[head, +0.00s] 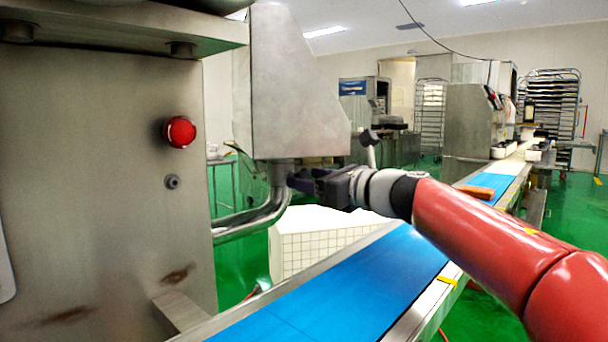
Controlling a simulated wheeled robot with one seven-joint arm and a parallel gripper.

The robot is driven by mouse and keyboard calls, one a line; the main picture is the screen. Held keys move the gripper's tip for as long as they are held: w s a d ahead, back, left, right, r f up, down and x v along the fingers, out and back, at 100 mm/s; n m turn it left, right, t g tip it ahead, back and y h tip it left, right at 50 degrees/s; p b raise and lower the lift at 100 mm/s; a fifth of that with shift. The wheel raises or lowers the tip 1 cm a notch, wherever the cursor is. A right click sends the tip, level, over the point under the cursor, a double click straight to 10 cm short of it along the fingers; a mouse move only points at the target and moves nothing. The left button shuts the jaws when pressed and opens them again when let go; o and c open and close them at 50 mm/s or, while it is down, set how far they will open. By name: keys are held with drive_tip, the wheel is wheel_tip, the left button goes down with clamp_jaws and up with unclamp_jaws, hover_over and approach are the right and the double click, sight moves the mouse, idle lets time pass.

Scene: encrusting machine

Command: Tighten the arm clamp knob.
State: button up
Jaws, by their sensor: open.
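My gripper (302,182) is at the end of my red arm, which reaches in from the right. It is open, and its dark fingers point left at the bent metal pipe (272,205) below the grey hopper-shaped housing (290,95). The fingertips are beside or touching the pipe's upright part; I cannot tell which. I cannot make out the arm clamp knob for certain; it may be hidden behind the fingers. A small black piece on a pale stem (369,138) stands up just above my wrist, and I cannot tell what it belongs to.
The large steel machine body (90,190) with a red button (179,132) fills the left. A blue conveyor belt (340,290) runs below my gripper toward the back right. A white tiled block (325,245) stands behind the belt. Other machines and racks are far back.

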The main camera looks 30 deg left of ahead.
drive_tip(key=shift+x, duration=1.15)
drive_tip(key=shift+c, duration=0.2)
drive_tip(key=c, duration=0.9)
drive_tip(key=shift+c, duration=0.2)
drive_tip(key=shift+r+m+p, duration=0.1)
drive_tip(key=shift+m+p, duration=0.2)
drive_tip(key=shift+p, duration=0.25)
drive_tip(key=m+p, duration=0.2)
drive_tip(key=shift+m, duration=0.3)
drive_tip(key=shift+m+p, duration=1.05)
drive_tip(key=shift+m, duration=0.35)
drive_tip(key=shift+w, duration=0.1)
